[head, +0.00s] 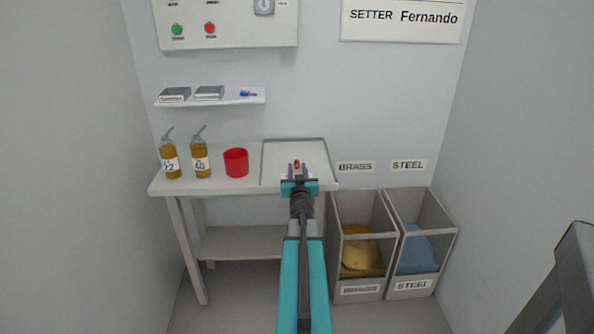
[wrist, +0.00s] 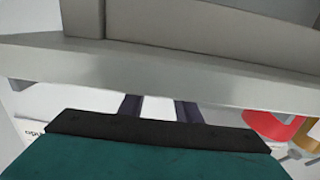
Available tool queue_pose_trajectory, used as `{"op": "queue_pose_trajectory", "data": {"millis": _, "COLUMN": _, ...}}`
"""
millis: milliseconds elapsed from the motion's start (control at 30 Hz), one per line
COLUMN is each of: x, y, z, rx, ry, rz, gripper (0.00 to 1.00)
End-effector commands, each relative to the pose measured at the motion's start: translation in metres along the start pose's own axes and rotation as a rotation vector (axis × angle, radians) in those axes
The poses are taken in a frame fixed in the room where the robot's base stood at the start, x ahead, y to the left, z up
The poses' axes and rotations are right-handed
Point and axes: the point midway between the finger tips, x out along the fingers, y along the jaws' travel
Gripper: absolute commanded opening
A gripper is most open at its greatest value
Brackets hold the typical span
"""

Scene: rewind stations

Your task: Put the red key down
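The red key (head: 297,164) shows as a small red piece between the fingertips of my gripper (head: 297,171) in the head view. The two dark fingers stand a little apart with the red piece filling the gap, so the gripper looks shut on it. They are over the front part of a pale, thin-rimmed tray (head: 318,160) at the right end of the table. I cannot tell whether the key touches the tray. In the wrist view my gripper (wrist: 160,104) shows from behind; no red key is visible there.
A red cup (head: 236,164) and two amber bottles (head: 170,161) (head: 201,158) stand left on the table (head: 215,187). A wall shelf (head: 240,100) is above. Brass (head: 360,290) and steel (head: 411,286) bins stand at the right. A grey edge (wrist: 160,62) crosses the wrist view.

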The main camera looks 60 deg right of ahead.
Motion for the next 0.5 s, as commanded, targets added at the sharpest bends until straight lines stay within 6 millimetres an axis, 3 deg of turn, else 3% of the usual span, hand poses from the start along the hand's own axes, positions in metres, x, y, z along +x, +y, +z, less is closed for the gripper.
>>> {"op": "queue_pose_trajectory", "data": {"millis": 500, "x": -0.047, "y": 0.0, "z": 0.0, "rx": 0.0, "ry": -0.001, "rz": 0.0, "gripper": 0.3}}
